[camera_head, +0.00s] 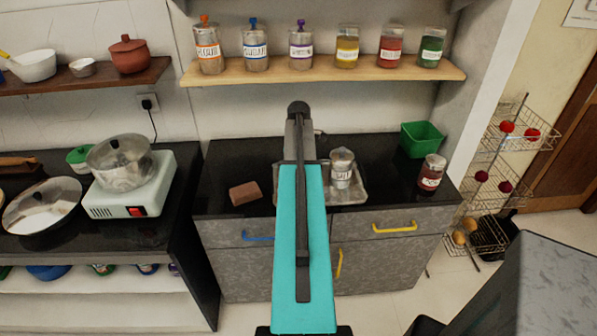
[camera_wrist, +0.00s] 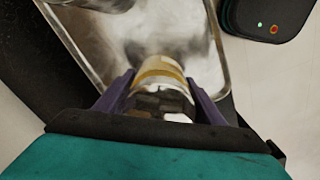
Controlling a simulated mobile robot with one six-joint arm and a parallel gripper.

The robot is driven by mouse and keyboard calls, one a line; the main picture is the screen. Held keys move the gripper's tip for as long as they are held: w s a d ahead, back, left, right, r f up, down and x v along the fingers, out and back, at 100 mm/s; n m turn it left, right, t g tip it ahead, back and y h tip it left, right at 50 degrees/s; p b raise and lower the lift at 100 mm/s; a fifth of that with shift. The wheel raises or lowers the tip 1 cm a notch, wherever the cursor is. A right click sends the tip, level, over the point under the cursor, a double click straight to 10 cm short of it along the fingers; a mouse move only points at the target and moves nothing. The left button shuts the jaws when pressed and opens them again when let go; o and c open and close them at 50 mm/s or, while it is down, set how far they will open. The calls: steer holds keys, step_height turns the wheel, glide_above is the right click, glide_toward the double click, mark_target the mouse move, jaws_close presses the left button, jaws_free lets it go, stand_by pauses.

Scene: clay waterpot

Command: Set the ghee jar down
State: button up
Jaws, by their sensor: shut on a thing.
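In the wrist view my gripper (camera_wrist: 160,98) is shut on a jar with a golden-yellow band (camera_wrist: 160,72), which I take as the ghee jar. The jar sits between the two purple fingers, over or on a shiny metal tray (camera_wrist: 205,60). I cannot tell whether its base touches the tray. In the head view my arm hides the gripper and the held jar. The tray (camera_head: 358,197) shows there on the dark counter, with a silvery lidded jar (camera_head: 342,172) on it.
A brown block (camera_head: 245,193) lies left of the tray. A dark red jar (camera_head: 431,175) and a green basket (camera_head: 422,140) stand to its right. A shelf (camera_head: 330,73) with several labelled jars hangs above. A stove (camera_head: 135,190) with a steel pot is farther left.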

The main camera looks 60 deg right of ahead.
steer(key=shift+f, duration=0.1)
steer(key=o, duration=1.5)
steer(key=shift+r+b, duration=1.55)
steer(key=shift+r, duration=4.55)
